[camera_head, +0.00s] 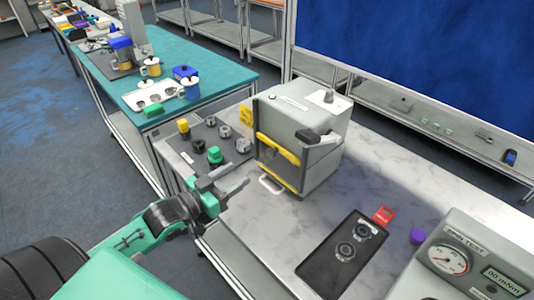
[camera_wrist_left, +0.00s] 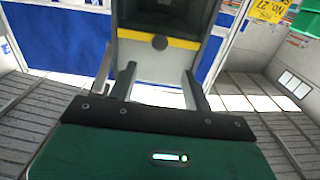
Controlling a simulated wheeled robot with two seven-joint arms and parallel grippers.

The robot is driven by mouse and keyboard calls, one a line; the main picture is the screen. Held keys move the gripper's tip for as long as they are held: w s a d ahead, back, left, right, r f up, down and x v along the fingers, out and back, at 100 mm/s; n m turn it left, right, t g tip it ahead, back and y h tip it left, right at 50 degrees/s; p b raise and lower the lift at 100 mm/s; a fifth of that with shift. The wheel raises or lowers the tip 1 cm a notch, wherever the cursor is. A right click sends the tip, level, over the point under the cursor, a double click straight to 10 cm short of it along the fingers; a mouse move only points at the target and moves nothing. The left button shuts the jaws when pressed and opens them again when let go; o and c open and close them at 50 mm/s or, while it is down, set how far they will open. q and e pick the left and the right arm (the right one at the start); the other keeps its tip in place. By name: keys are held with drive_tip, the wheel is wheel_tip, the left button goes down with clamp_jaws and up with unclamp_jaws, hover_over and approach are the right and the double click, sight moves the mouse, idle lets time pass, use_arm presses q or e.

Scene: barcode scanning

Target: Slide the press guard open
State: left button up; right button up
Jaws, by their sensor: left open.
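The press (camera_head: 318,115) is a light grey box on the marble-look bench, with a dark front between a thick yellow bar (camera_head: 278,149) and a lower yellow edge. A pale handle (camera_head: 270,185) sits low at its front. I cannot tell clearly where the guard panel lies. My left gripper (camera_head: 238,178) is open and empty, in front and to the left of the press, its fingers toward the handle and apart from it. In the left wrist view, the open fingers (camera_wrist_left: 160,78) stand below a yellow strip (camera_wrist_left: 158,39) and the press's dark opening (camera_wrist_left: 165,12). My right gripper is out of view.
A panel with several knobs (camera_head: 206,142) lies left of the press. A dark two-dial plate (camera_head: 345,255), a red tag (camera_head: 383,215) and a gauge box (camera_head: 475,260) are to the right. Bare bench (camera_head: 285,225) lies in front. A teal table (camera_head: 205,65) stands behind left.

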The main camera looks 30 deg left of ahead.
sight(269, 154)
use_arm(q)
drive_tip(key=p+x, duration=0.2)
drive_tip(key=x, duration=0.8)
drive_tip(key=shift+r+p, duration=0.1)
drive_tip(key=shift+p, duration=0.25)
drive_tip(key=shift+x, duration=0.85)
drive_tip(key=shift+c, duration=0.4)
clamp_jaws()
